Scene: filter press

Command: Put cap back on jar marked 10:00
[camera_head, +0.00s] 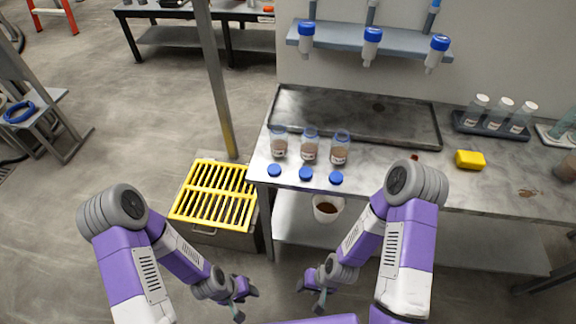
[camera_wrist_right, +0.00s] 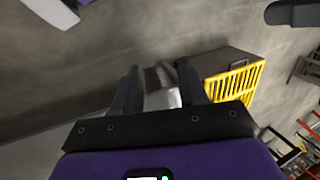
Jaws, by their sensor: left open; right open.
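Three open jars stand in a row on the metal bench: a left jar (camera_head: 279,142), a middle jar (camera_head: 310,146) and a right jar (camera_head: 340,148). Each holds brown matter and has a white label too small to read, so I cannot tell which is marked 10:00. Three blue caps lie on the bench in front of them: left cap (camera_head: 274,170), middle cap (camera_head: 306,173) and right cap (camera_head: 336,178). My left gripper (camera_head: 246,300) and right gripper (camera_head: 312,294) are open and empty, low in front of the bench. In the right wrist view the right fingers (camera_wrist_right: 160,85) are apart.
A metal tray (camera_head: 360,103) lies behind the jars. A yellow sponge (camera_head: 470,159) and a rack of tubes (camera_head: 490,126) are to the right. A yellow-grated bin (camera_head: 215,190) stands left of the bench by a post (camera_head: 214,80). A white bucket (camera_head: 327,208) is under the bench's front edge.

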